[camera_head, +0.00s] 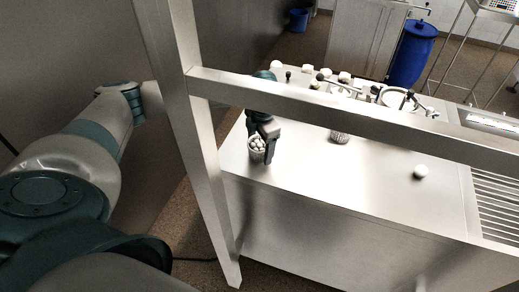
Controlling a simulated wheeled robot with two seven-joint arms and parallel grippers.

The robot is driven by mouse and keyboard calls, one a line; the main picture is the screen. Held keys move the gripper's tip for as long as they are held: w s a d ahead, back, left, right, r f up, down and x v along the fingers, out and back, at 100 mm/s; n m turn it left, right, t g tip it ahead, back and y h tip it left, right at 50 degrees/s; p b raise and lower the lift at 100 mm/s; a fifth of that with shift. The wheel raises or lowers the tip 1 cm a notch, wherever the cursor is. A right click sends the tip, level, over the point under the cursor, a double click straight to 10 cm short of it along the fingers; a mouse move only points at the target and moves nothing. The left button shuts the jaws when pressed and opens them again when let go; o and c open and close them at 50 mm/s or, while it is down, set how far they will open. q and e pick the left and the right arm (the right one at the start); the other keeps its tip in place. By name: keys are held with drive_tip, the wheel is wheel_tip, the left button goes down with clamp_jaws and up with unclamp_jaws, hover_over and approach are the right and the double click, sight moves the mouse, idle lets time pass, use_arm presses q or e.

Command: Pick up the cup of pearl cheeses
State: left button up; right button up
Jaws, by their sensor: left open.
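The cup of pearl cheeses (257,148) is a small perforated basket filled with white balls. It stands on the steel table (310,175) near its left end. My left gripper (264,155) is at this cup, pointing down, with one dark finger in front of its right side. The other finger is hard to make out. The gripper is open, and I cannot tell whether it touches the cup. My right gripper is not in view.
A steel frame bar (350,108) crosses in front of the table, and a post (190,120) stands at left. A second perforated basket (340,135) is partly hidden behind the bar. A lone white ball (420,171) lies at right. White pieces and metal fittings line the back.

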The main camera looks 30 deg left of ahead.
sight(260, 145)
use_arm(q)
drive_tip(key=shift+c, duration=0.6)
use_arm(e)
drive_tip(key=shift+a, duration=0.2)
use_arm(q)
drive_tip(key=c, duration=0.9)
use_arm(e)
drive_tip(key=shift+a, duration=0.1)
use_arm(q)
drive_tip(key=shift+r, duration=0.1)
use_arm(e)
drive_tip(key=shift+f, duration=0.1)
